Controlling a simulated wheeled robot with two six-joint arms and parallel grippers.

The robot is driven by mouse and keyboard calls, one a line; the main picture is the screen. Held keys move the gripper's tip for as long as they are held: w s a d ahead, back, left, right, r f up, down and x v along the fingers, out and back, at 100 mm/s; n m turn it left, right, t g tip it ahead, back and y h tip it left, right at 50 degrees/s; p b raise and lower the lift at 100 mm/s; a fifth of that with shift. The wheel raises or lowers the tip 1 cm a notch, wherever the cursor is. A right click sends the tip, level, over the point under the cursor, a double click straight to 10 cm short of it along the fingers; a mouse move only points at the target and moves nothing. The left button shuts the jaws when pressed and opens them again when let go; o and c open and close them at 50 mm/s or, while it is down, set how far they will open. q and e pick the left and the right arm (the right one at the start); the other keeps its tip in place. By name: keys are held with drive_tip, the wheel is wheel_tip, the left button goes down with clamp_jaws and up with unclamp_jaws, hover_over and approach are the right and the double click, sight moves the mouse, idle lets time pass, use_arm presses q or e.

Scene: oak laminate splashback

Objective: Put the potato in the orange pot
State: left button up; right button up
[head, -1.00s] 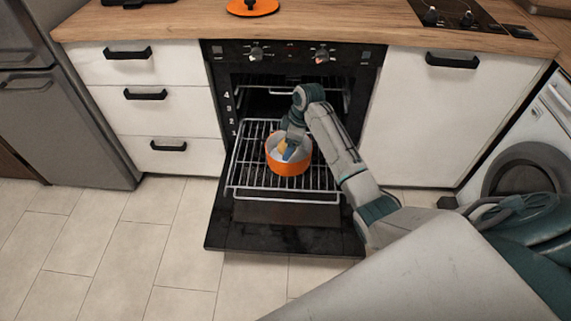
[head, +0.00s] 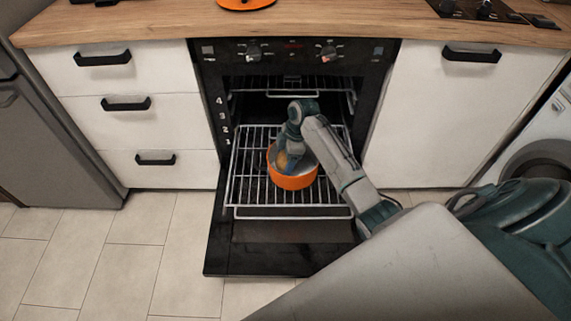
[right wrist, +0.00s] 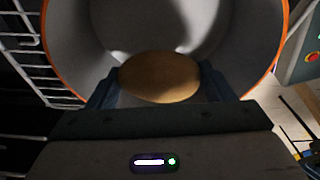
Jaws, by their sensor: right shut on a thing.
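The orange pot (head: 293,181) stands on the pulled-out wire rack of the open oven. Its grey inside and orange rim (right wrist: 284,40) fill much of the right wrist view. My right gripper (head: 286,163) reaches down into the pot's mouth. It is shut on the potato (right wrist: 160,77), a brown oval held between the two fingertips inside the pot. In the head view the potato (head: 281,160) is mostly hidden by the gripper. I cannot tell whether it touches the pot's bottom. My left gripper is not in view.
The wire rack (head: 250,190) extends over the lowered oven door (head: 290,262). White drawers (head: 135,130) stand left of the oven and a white cupboard (head: 450,130) right of it. An orange lid (head: 243,3) lies on the wooden worktop (head: 330,20).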

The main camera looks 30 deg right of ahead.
wheel_tip(320, 180, down, 3)
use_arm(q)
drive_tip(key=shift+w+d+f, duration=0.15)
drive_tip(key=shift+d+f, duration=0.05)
use_arm(e)
drive_tip(key=o, duration=0.8)
drive_tip(key=shift+f, duration=0.1)
drive_tip(key=shift+o, duration=0.2)
use_arm(q)
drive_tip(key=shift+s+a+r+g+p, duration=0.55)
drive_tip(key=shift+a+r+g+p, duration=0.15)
drive_tip(key=shift+p, duration=0.1)
use_arm(e)
drive_tip(key=v, duration=1.2)
drive_tip(key=shift+r, duration=0.25)
